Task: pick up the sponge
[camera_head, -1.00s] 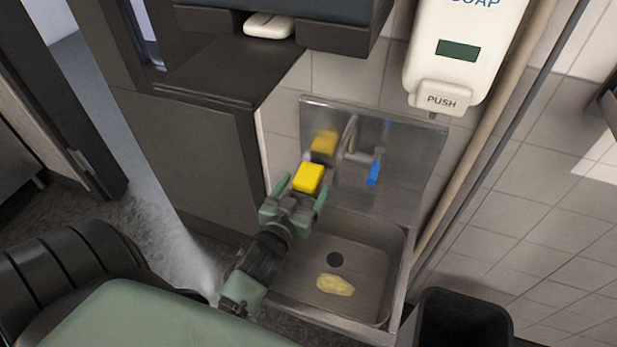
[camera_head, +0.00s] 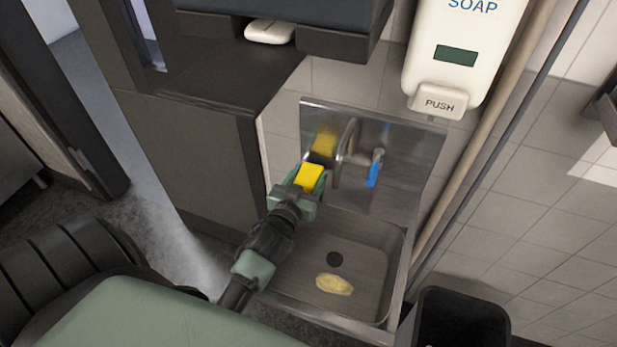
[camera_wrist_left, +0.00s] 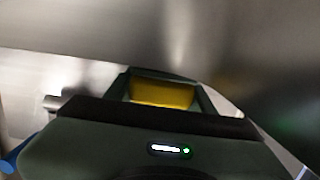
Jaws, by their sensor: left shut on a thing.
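The yellow sponge (camera_head: 309,178) is at the tip of my left gripper (camera_head: 307,182), in front of the sink's metal backsplash. My left gripper is shut on it. In the left wrist view the sponge (camera_wrist_left: 162,94) sits between the two green fingers. I cannot tell from these views whether the sponge still touches any surface. My right gripper is not in view.
The steel sink basin (camera_head: 375,270) lies below, with a dark drain and a yellowish blob (camera_head: 335,284). A tap with a blue handle (camera_head: 373,172) is just right of the gripper. A soap dispenser (camera_head: 462,60) hangs above. A black bin (camera_head: 460,320) stands at lower right.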

